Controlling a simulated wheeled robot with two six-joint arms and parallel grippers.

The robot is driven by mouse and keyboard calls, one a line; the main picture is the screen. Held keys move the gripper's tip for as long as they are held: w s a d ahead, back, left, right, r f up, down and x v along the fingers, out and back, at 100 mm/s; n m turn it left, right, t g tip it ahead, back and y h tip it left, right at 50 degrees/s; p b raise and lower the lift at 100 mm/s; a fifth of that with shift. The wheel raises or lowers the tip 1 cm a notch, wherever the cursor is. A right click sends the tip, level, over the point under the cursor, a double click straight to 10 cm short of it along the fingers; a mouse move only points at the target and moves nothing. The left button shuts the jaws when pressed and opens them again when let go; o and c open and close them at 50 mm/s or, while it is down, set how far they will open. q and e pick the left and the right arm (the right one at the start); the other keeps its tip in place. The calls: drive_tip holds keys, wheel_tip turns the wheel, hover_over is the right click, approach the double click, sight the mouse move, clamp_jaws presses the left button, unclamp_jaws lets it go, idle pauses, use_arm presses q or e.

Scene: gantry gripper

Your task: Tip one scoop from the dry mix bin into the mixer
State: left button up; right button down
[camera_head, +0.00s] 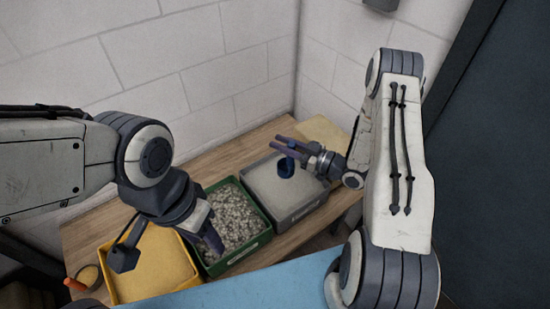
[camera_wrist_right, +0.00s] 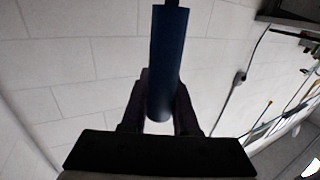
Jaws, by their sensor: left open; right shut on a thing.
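My right gripper (camera_head: 283,146) is shut on a blue scoop (camera_head: 286,167), above the grey bin (camera_head: 312,207) of fine grey material. In the right wrist view the scoop's blue round handle (camera_wrist_right: 164,65) stands between the dark fingers (camera_wrist_right: 160,112). Whether the scoop holds any material cannot be told. A green bin (camera_head: 262,240) of pale gravel stands left of the grey bin, and a yellow bin (camera_head: 110,285) of yellow material stands further left. Bin labels are not readable. No mixer can be made out.
The bins stand on a wooden bench (camera_head: 230,158) against a white block wall (camera_head: 190,70). A blue surface (camera_head: 270,290) lies in front. An orange-handled tool (camera_head: 75,284) lies at the left end. A tan slab (camera_head: 322,130) is behind the grey bin.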

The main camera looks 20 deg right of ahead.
drive_tip(key=w+a+f+m+t+h+b, duration=0.25)
drive_tip(key=w+f+m+h+b, duration=0.3)
drive_tip(key=b, duration=0.75)
wheel_tip(320, 180, down, 16)
drive_tip(key=w+f+m+t+h+b, duration=0.1)
drive_tip(key=w+m+t+h+b, duration=0.35)
drive_tip(key=b, duration=1.85)
drive_tip(key=shift+d+r+n+g+h+p, duration=0.55)
drive_tip(key=shift+d+n+g+p, duration=0.6)
drive_tip(key=shift+d, duration=2.45)
drive_tip(key=a+r+p, duration=0.1)
drive_tip(key=r+p, duration=0.4)
drive_tip(key=r, duration=0.2)
drive_tip(key=s+a+r+p, duration=0.1)
drive_tip(key=a+r+p, duration=0.1)
drive_tip(key=r+p, duration=0.3)
wheel_tip(320, 180, up, 3)
drive_tip(key=shift+s+a+r, duration=0.1)
drive_tip(key=shift+s+a, duration=0.15)
drive_tip(key=shift+s, duration=0.15)
